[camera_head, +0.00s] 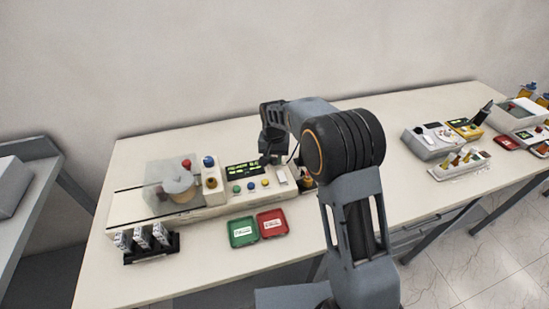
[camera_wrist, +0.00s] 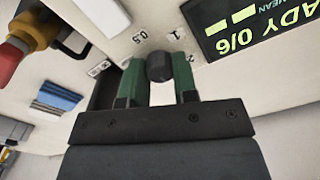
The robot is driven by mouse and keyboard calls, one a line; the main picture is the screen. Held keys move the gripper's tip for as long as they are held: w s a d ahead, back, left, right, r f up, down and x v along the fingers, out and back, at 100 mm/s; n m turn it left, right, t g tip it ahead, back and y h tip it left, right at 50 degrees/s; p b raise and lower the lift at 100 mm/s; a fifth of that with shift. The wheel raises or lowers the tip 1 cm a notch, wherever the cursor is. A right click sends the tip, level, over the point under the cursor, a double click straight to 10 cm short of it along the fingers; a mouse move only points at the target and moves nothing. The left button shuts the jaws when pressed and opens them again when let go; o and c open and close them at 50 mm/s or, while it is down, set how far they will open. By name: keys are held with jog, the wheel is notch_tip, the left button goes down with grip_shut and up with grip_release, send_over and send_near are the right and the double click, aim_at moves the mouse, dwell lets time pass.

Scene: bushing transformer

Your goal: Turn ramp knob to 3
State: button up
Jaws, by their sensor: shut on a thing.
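The ramp knob (camera_wrist: 159,67) is a dark round knob on the pale panel of the machine, seen in the wrist view. Printed marks such as "0.5" and "1" show on the panel around it; the mark for 3 I cannot make out clearly. My gripper (camera_wrist: 160,80) has its two green fingers on either side of the knob, shut on it. In the head view my gripper (camera_head: 272,157) is over the right part of the machine (camera_head: 215,200), and my arm hides the knob there.
A lit display (camera_wrist: 240,25) reading "READY 0/6" is beside the knob. Coloured buttons (camera_head: 251,186) sit below the display. A green tray (camera_head: 243,231) and a red tray (camera_head: 272,224) lie in front. A black rack (camera_head: 151,245) stands at front left. Other devices (camera_head: 433,141) stand at right.

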aim_at(274, 158)
jog(key=shift+r, duration=0.1)
jog(key=o, duration=0.7)
jog(key=shift+c, duration=0.2)
notch_tip(274, 158, up, 14)
jog(key=shift+b, duration=0.4)
jog(key=s+d+f+n+t, duration=0.1)
jog(key=s+d, duration=0.4)
jog(key=s, duration=0.7)
jog(key=s+d+f+n+t, duration=0.1)
jog(key=s+d, duration=0.5)
jog(key=s, duration=0.6)
jog(key=shift+s+f+t, duration=0.3)
jog(key=shift+f+t, duration=0.2)
jog(key=shift+t, duration=0.6)
